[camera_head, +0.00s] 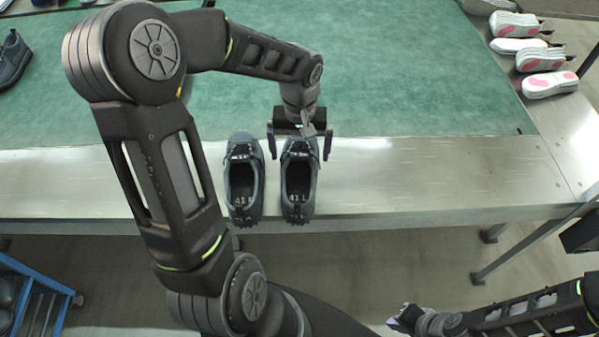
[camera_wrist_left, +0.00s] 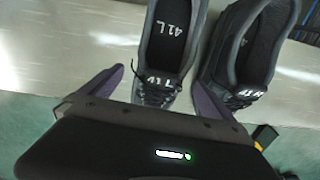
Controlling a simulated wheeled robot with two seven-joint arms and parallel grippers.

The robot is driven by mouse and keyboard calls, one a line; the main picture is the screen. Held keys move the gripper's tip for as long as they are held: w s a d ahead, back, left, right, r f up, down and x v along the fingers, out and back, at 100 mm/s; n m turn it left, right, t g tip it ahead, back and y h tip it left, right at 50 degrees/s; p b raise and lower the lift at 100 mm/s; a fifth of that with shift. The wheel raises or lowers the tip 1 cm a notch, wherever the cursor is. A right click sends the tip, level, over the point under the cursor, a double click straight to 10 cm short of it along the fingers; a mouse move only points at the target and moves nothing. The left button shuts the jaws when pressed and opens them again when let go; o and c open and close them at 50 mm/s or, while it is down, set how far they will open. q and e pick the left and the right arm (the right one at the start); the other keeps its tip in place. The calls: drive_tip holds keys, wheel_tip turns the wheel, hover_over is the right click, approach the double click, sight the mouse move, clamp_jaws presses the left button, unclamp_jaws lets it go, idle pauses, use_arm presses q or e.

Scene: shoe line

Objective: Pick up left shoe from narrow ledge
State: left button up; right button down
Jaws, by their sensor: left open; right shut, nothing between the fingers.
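Two dark grey shoes stand side by side on the metal ledge (camera_head: 420,180), heels toward its front edge. The left shoe (camera_head: 299,183) is the right-hand one in the head view; an "L" mark shows inside it (camera_wrist_left: 172,38) in the wrist view. The other shoe (camera_head: 243,182) stands close beside it and also shows at the right of the wrist view (camera_wrist_left: 252,45). My left gripper (camera_head: 300,150) is open over the left shoe's toe end, one finger on each side; I cannot tell whether they touch it. My right gripper (camera_head: 404,318) is shut and empty, low at the right.
A green mat (camera_head: 420,80) lies behind the ledge. Several light shoes with pink-marked soles (camera_head: 541,59) lie at the upper right. A dark shoe (camera_head: 12,60) is at the far left. A blue rack (camera_head: 40,300) stands at the lower left. The ledge right of the pair is clear.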

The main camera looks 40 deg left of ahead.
sight(300, 161)
use_arm(q)
drive_tip(key=shift+f, duration=0.2)
wheel_tip(300, 161, down, 5)
drive_tip(key=shift+s+d+p, duration=0.1)
drive_tip(key=shift+p, duration=0.4)
drive_tip(key=shift+c, duration=0.4)
drive_tip(key=c, duration=1.6)
drive_tip(key=shift+r, duration=0.15)
wheel_tip(300, 161, up, 10)
drive_tip(key=shift+f+b, duration=0.1)
drive_tip(key=shift+b, duration=0.3)
